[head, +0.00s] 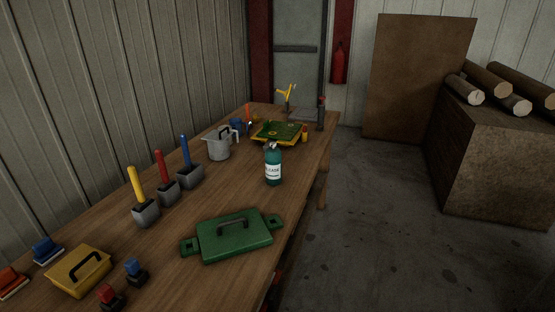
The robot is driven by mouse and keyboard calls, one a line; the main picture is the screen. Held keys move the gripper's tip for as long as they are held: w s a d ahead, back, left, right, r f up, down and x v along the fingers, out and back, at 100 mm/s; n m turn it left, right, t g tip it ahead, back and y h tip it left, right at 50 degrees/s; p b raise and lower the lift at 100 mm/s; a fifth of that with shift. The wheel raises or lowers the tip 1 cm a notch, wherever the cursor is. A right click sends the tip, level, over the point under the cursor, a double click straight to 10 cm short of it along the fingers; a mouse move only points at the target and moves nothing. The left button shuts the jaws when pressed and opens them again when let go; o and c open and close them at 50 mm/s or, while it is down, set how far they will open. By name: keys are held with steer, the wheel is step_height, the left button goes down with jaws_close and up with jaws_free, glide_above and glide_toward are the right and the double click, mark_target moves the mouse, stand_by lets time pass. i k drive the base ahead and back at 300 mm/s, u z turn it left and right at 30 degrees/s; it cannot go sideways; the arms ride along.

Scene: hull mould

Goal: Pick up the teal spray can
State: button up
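The teal spray can (273,170) stands upright on the wooden table (240,182), near its right edge. It has a white label with dark lettering and a dark top. It stands beyond the green lidded box (235,237) and to the right of the grey metal jug (217,146), apart from both. Nothing hides it. My gripper is not in view.
Yellow, red and blue handled tools (162,178) stand left of the can. A green and yellow tray (278,132) lies behind it. A yellow box (79,271) is at near left. Bare tabletop surrounds the can; open floor (370,220) lies right.

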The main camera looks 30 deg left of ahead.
mark_target(273, 158)
steer(key=u, duration=0.4)
steer(key=i, duration=0.9)
steer(key=u, duration=0.55)
